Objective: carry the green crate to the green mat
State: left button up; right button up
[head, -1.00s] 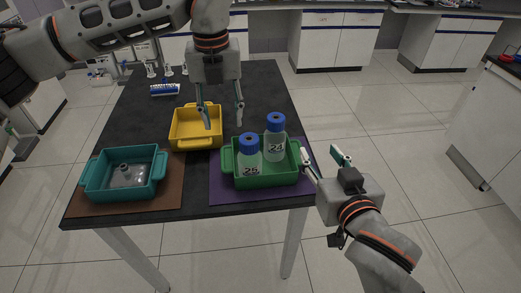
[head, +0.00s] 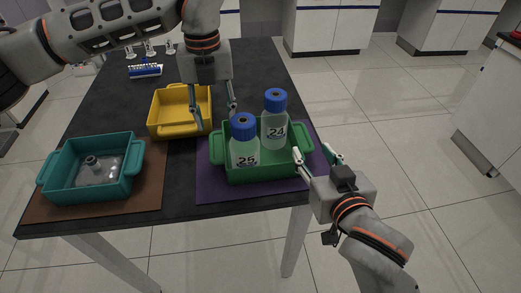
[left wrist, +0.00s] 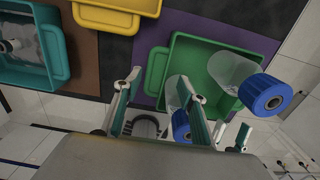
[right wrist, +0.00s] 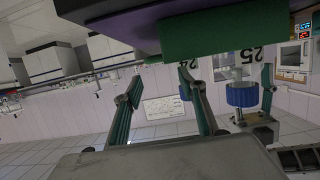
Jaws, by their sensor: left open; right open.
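The green crate (head: 275,172) stands on a purple mat (head: 212,188) at the table's front right. It holds two blue-capped bottles, number 25 (head: 244,150) and number 24 (head: 274,125). My left gripper (head: 215,116) is open above the crate's left end; in the left wrist view the left handle (left wrist: 155,72) shows between its fingertips. My right gripper (head: 313,154) is open by the crate's right end. In the right wrist view the crate's green side (right wrist: 215,32) is ahead of the open fingers. I see no grip on either handle. No green mat is in view.
A yellow crate (head: 178,132) stands just behind and left of the green crate. A teal crate (head: 88,192) with a flask sits on a brown mat (head: 150,200) at front left. A blue rack (head: 145,71) is further back. Open floor lies right of the table.

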aim_at(219, 141)
pick_arm(q)
jog(key=shift+w+f, duration=0.1)
jog(key=shift+f, duration=3.8)
pick_arm(e)
jog(key=shift+x, duration=4)
